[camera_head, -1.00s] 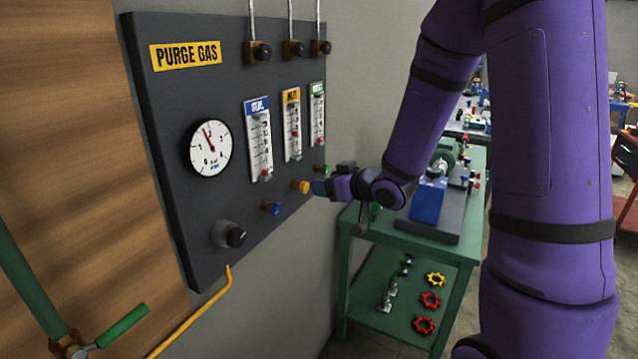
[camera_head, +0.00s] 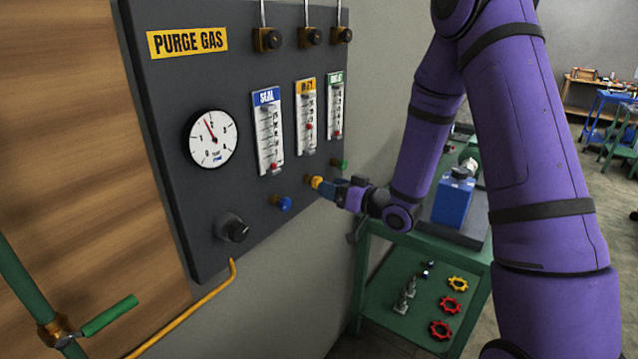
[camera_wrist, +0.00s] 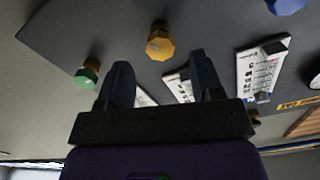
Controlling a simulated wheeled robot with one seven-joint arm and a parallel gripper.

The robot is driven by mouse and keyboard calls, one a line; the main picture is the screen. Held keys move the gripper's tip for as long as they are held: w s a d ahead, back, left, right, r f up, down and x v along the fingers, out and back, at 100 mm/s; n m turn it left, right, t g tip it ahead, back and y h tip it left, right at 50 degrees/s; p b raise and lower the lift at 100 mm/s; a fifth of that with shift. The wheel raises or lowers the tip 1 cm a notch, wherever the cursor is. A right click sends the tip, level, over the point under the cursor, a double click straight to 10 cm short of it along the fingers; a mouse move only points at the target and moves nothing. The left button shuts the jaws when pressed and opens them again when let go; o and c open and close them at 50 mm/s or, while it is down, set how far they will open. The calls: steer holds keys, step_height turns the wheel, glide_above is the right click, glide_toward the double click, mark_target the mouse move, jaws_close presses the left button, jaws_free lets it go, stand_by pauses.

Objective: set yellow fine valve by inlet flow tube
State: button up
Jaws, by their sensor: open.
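The yellow fine valve (camera_head: 316,182) is a small knob low on the dark purge gas panel, below the inlet flow tube (camera_head: 308,122). The tube has a yellow label and a red float about mid-scale. My gripper (camera_head: 331,187) is at the yellow knob in the head view, and its tips partly overlap the knob there. In the wrist view, my gripper (camera_wrist: 160,64) is open, with the yellow knob (camera_wrist: 160,44) lined up between and just beyond the fingertips. Contact cannot be told. Nothing shows between the fingers.
A blue knob (camera_head: 284,203) and a green knob (camera_head: 342,165) flank the yellow one; the green one is close to the left finger in the wrist view. A pressure gauge (camera_head: 211,139) and black knob (camera_head: 232,229) sit left. A green cart (camera_head: 392,318) stands below.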

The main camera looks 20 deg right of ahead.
mark_target(317, 182)
steer(key=shift+x, duration=2.35)
steer(key=c, duration=0.9)
